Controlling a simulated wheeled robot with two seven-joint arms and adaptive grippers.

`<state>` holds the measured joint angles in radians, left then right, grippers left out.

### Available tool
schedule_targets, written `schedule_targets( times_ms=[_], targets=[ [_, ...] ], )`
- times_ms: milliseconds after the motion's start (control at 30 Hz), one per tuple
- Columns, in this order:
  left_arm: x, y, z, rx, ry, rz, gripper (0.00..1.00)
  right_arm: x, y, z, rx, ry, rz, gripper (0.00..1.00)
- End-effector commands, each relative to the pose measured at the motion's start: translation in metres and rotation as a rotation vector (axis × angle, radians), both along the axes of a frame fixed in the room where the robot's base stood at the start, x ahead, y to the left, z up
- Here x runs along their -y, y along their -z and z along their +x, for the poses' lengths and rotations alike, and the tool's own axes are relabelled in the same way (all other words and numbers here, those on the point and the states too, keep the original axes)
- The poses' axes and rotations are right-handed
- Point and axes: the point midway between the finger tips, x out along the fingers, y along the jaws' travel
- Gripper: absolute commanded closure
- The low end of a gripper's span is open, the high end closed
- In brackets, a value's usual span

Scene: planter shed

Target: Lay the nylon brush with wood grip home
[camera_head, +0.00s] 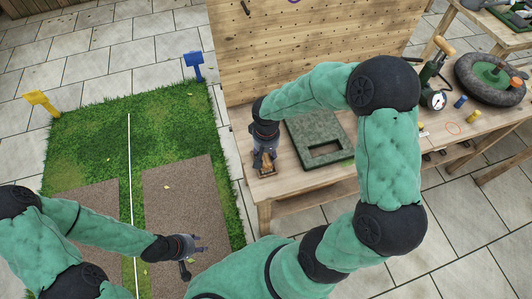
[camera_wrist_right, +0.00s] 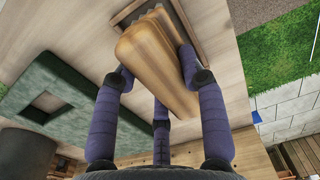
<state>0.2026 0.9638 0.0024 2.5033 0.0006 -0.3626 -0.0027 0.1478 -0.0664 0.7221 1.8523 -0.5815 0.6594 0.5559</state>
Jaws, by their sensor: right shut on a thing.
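The wood grip of the brush (camera_wrist_right: 155,60) is a pale brown block in the right wrist view, held between the fingers of my right gripper (camera_wrist_right: 157,82). In the head view, my right gripper (camera_head: 264,163) is over the left end of the workbench, with the brush (camera_head: 265,168) partly hidden by it. Bristles cannot be made out clearly. A dark green slab (camera_head: 303,128) with a rectangular cut-out lies on the bench just right of the gripper. It also shows in the right wrist view (camera_wrist_right: 70,82). My left gripper (camera_head: 190,256) looks open and empty, over the brown ground strip.
A pegboard (camera_head: 310,45) rises behind the workbench (camera_head: 300,183). Grass (camera_head: 85,130) with yellow (camera_head: 40,99) and blue (camera_head: 193,60) markers lies left.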

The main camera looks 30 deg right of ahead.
Motion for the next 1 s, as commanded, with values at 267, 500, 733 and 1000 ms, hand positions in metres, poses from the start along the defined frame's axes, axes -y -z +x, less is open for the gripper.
schedule_targets(
  times_ms=[267, 500, 733, 1000],
  targets=[
    [0.0, 0.001, 0.0, 0.0, 0.0, 0.0, 0.6, 0.0, 0.001, 0.0, 0.0, 0.0, 0.0, 0.31],
    [0.0, 0.001, 0.0, 0.0, 0.0, 0.0, 0.6, 0.0, 0.0, 0.0, 0.0, 0.0, 0.0, 0.31],
    [0.0, 0.001, 0.0, 0.0, 0.0, 0.0, 0.6, 0.001, -0.022, 0.001, 0.004, 0.002, -0.001, 0.31],
    [0.0, 0.001, 0.0, 0.0, 0.0, 0.0, 0.6, 0.0, -0.075, 0.001, 0.004, 0.0, -0.001, 0.31]
  ],
)
